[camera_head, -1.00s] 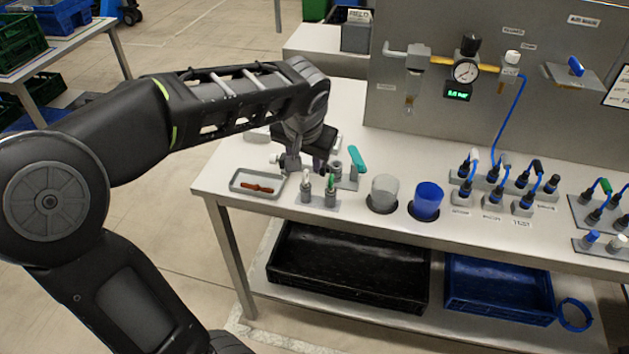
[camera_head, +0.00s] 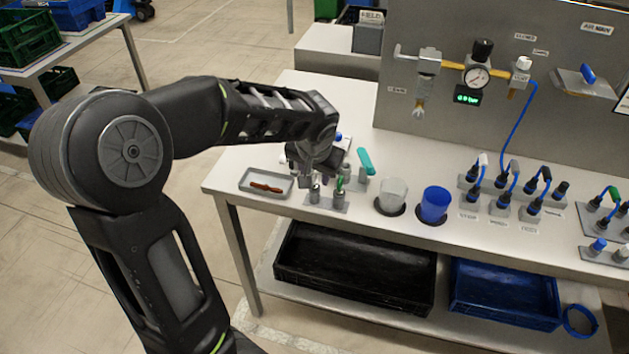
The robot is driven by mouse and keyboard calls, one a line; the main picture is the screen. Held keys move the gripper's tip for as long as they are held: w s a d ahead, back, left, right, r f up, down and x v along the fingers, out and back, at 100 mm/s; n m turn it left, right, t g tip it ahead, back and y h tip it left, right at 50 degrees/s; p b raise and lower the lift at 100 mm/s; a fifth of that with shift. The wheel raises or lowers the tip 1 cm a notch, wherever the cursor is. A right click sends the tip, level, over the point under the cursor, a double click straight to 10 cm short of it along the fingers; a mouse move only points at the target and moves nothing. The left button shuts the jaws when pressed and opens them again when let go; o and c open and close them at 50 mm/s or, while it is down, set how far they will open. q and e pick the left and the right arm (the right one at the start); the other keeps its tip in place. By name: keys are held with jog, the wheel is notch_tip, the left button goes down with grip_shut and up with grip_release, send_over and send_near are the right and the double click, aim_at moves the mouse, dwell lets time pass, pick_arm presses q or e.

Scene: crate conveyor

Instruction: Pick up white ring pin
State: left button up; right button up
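The small grey pin stand (camera_head: 325,201) is near the front edge of the bench, with two posts. A green pin (camera_head: 340,184) stands in its right post. The white ring pin is not clearly visible now; my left gripper (camera_head: 309,181) covers the top of the left post (camera_head: 315,192), where a whitish pin showed before. The gripper points down at that post, and I cannot tell whether its fingers are open or shut, or touching the pin. My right gripper is not in view.
A tray with a brown-red tool (camera_head: 246,188) lies left of the stand. A teal-handled piece (camera_head: 365,161) stands behind it. A clear cup (camera_head: 393,192) and a blue cup (camera_head: 434,203) stand to the right. Black (camera_head: 352,285) and blue (camera_head: 503,297) crates are on the lower shelf.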

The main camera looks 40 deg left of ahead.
pick_arm(q)
jog(key=shift+w+a+f, duration=0.15)
jog(key=shift+f, duration=0.3)
jog(key=shift+c, duration=0.6)
grip_shut()
